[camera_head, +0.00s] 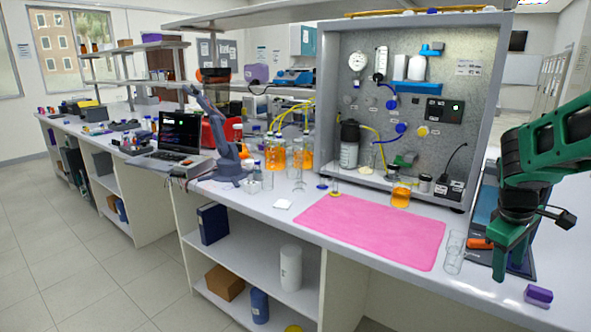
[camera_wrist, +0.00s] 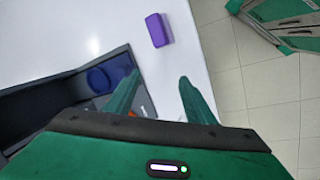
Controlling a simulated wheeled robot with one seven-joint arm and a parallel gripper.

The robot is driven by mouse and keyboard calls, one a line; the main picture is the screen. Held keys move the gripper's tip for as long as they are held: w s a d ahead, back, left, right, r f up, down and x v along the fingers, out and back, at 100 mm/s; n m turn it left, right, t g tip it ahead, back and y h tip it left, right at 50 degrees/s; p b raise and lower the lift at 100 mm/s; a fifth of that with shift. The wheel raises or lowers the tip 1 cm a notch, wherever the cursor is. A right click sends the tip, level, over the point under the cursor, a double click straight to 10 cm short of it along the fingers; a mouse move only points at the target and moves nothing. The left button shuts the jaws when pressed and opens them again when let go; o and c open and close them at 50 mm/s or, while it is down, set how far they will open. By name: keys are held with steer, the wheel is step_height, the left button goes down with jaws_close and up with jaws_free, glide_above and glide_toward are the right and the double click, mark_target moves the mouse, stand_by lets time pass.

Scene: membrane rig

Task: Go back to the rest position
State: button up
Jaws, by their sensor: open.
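My green arm comes in from the right in the head view, with my gripper (camera_head: 506,268) pointing down over the right part of the white bench. In the wrist view my gripper (camera_wrist: 159,80) has its two fingers apart with nothing between them. A purple block (camera_head: 538,294) lies on the bench to the right of the gripper in the head view; in the wrist view the block (camera_wrist: 157,30) lies ahead of the fingertips, apart from them. The arm hides part of a dark tray (camera_head: 520,266) beneath it.
A pink mat (camera_head: 372,232) lies left of the gripper, with clear glassware (camera_head: 453,252) at its right edge. The grey membrane rig (camera_head: 340,60) stands behind, with a beaker of orange liquid (camera_head: 401,194) before it. A laptop (camera_head: 180,138) and orange-filled bottles (camera_head: 300,155) stand further left.

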steer(key=s+a+m+y, duration=0.2)
steer(key=s+a+m, duration=0.2)
steer(key=s, duration=0.8)
steer(key=s+a+m+g+y, duration=0.1)
steer(key=s+a+m, duration=0.4)
steer(key=s, duration=0.7)
steer(key=shift+s+m+y, duration=0.25)
steer(key=shift+m+y, duration=0.15)
steer(key=shift+m, duration=0.7)
steer(key=shift+w+f, duration=0.3)
steer(key=shift+w, duration=0.3)
